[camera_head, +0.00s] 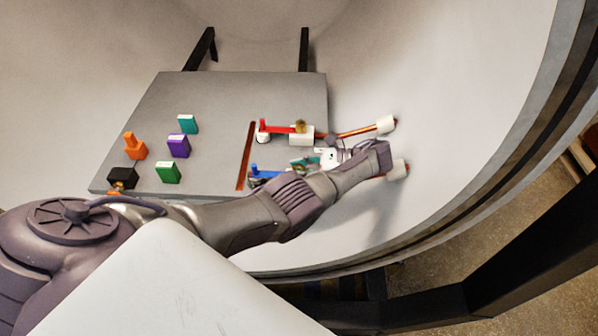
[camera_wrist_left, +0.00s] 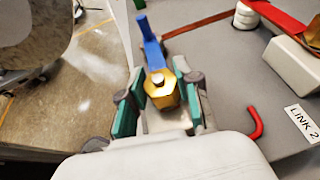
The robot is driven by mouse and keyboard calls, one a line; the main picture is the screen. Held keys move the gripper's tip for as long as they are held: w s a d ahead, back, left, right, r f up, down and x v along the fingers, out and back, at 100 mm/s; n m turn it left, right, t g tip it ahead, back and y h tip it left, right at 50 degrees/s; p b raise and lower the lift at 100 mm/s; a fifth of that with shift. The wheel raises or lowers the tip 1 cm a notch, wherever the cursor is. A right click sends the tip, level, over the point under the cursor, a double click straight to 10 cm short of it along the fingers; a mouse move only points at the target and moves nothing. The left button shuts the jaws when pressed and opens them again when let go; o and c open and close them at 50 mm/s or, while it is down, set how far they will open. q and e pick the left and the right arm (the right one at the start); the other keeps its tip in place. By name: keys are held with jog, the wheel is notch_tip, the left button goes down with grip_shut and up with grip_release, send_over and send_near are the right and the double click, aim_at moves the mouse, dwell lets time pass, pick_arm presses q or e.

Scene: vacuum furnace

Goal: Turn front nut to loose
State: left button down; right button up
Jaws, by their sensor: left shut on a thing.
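The front nut (camera_wrist_left: 162,92) is a brass hexagonal nut with a small stud on top. It sits at the near end of a blue bar (camera_wrist_left: 151,47), which also shows in the head view (camera_head: 264,173). My left gripper (camera_wrist_left: 160,100) has its teal-padded fingers on both sides of the nut and is shut on it. In the head view my left gripper (camera_head: 306,163) reaches in over the right edge of the grey plate, and the front nut is hidden there. Another brass nut (camera_head: 300,126) is on the red bar (camera_head: 280,129) behind. My right gripper is not in view.
The grey plate (camera_head: 215,95) lies inside the curved white chamber (camera_head: 440,50). Orange (camera_head: 135,147), purple (camera_head: 178,146), teal (camera_head: 187,123), green (camera_head: 168,172) and black (camera_head: 123,177) blocks stand at left. A white "LINK 2" label (camera_wrist_left: 302,123) and a red hook (camera_wrist_left: 256,126) lie right of the gripper.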

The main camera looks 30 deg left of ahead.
pick_arm(q)
jog(key=shift+n+g+h+b, duration=0.3)
jog(key=shift+n+g+b, duration=0.15)
jog(key=shift+n+g, duration=0.05)
jog(key=shift+n, duration=0.3)
jog(key=c, duration=0.8)
grip_release()
jog(key=shift+a, duration=0.1)
